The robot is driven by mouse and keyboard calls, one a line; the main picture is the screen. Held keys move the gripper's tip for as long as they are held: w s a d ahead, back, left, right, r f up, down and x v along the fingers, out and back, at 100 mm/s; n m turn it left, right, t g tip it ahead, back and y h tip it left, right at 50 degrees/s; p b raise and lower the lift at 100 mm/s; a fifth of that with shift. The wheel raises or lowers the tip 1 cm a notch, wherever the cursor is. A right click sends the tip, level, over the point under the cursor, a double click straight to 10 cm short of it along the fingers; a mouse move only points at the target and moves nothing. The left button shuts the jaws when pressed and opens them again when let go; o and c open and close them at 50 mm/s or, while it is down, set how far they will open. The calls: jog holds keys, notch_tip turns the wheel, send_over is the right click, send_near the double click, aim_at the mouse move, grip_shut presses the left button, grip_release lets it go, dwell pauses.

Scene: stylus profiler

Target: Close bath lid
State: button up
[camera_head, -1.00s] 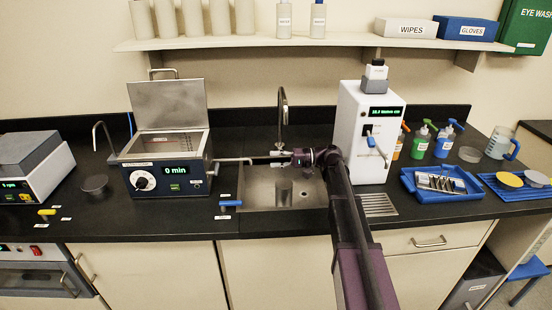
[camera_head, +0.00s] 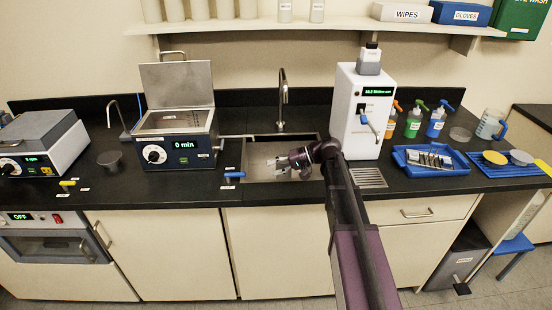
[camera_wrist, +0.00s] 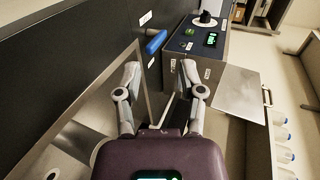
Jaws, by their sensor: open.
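The bath (camera_head: 200,151) is a dark blue box with a steel top, a white dial and a display reading 0 min. Its steel lid (camera_head: 178,88) stands open, raised at the back, with a bar handle (camera_head: 172,54) on its top edge. In the wrist view the bath (camera_wrist: 183,42) is ahead at the upper right, and the lid (camera_wrist: 236,95) with its handle (camera_wrist: 266,97) is to the right. My gripper (camera_head: 279,163) is over the sink, right of the bath and apart from it. In the wrist view my gripper (camera_wrist: 163,76) is open with nothing between its fingers.
The sink (camera_head: 252,175) has a tall faucet (camera_head: 283,100) behind it. A blue-handled valve (camera_head: 234,175) sits between bath and sink. A bent metal rod (camera_head: 115,120) stands left of the bath. A white instrument (camera_head: 352,125) stands right of the sink. The shelf (camera_head: 330,28) is above.

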jog(key=s+d+f+h+b, duration=0.5)
jog(key=s+f+h, duration=0.1)
jog(key=s+f, duration=0.4)
jog(key=s+d+f+h+b, duration=0.5)
jog(key=s+f+h, duration=0.2)
jog(key=s+f, duration=0.3)
jog(key=shift+s+f+h, duration=0.2)
jog(key=shift+f+h, duration=0.1)
jog(key=shift+f, duration=0.45)
